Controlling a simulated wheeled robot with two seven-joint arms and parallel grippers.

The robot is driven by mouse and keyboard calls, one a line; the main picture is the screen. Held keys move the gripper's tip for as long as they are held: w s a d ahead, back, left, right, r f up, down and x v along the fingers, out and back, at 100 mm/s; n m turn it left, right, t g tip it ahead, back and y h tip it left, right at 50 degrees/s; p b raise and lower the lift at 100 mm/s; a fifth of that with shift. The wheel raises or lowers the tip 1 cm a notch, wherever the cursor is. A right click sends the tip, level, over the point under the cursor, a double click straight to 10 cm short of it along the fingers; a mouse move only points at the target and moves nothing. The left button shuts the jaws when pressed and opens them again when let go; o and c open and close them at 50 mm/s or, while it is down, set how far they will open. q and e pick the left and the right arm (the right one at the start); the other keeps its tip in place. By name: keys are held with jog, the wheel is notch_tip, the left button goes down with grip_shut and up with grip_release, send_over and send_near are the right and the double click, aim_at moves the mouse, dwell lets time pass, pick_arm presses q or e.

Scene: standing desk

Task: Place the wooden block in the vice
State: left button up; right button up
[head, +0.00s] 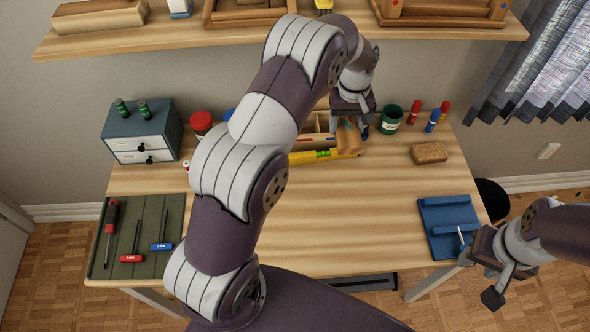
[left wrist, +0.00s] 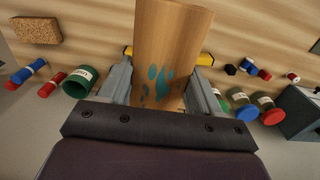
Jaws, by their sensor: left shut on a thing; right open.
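The wooden block (head: 348,140) is light brown with teal paw-print marks. It also shows in the left wrist view (left wrist: 172,35), between the two fingers. My left gripper (head: 352,115) is shut on it near the back of the desk, over the yellow level; the gap below cannot be judged. The blue vice (head: 450,212) sits at the desk's right front edge, with a pale handle in front. Its jaw gap is hard to make out. My right gripper (head: 482,277) is open and empty beside the vice's front right, off the desk edge.
A brown sponge-like block (head: 429,152) lies back right, near a green cup (head: 390,119) and red and blue markers. A green tool mat (head: 150,255) holds screwdrivers at left. A shelf (head: 200,35) hangs above. The middle right desktop is clear.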

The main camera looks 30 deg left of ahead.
aim_at(347, 124)
pick_arm(q)
notch_tip(347, 124, down, 3)
jog(key=shift+w+a+f+b, duration=0.1)
jog(key=shift+w+f+b, duration=0.05)
jog(key=shift+b, duration=0.5)
notch_tip(347, 124, down, 7)
jog(key=s+b, duration=0.1)
jog(key=b, duration=0.6)
jog(key=s+a+f, duration=0.2)
jog(key=s, duration=0.1)
jog(key=s+a+f+p, duration=0.1)
jog(key=s+a, duration=0.1)
jog(key=s+a+f, duration=0.2)
jog(key=s, duration=0.1)
jog(key=shift+s+f, duration=0.3)
jog(key=shift+f, duration=0.05)
jog(key=f, duration=0.3)
jog(key=s+f, duration=0.1)
jog(key=shift+a+f+p, duration=0.2)
jog(key=shift+a+p, duration=0.1)
jog(key=shift+p, duration=0.05)
jog(key=shift+w+f, duration=0.15)
jog(key=shift+f, duration=0.1)
pick_arm(e)
notch_tip(347, 124, down, 8)
jog(key=shift+s, duration=0.3)
jog(key=shift+d, duration=0.1)
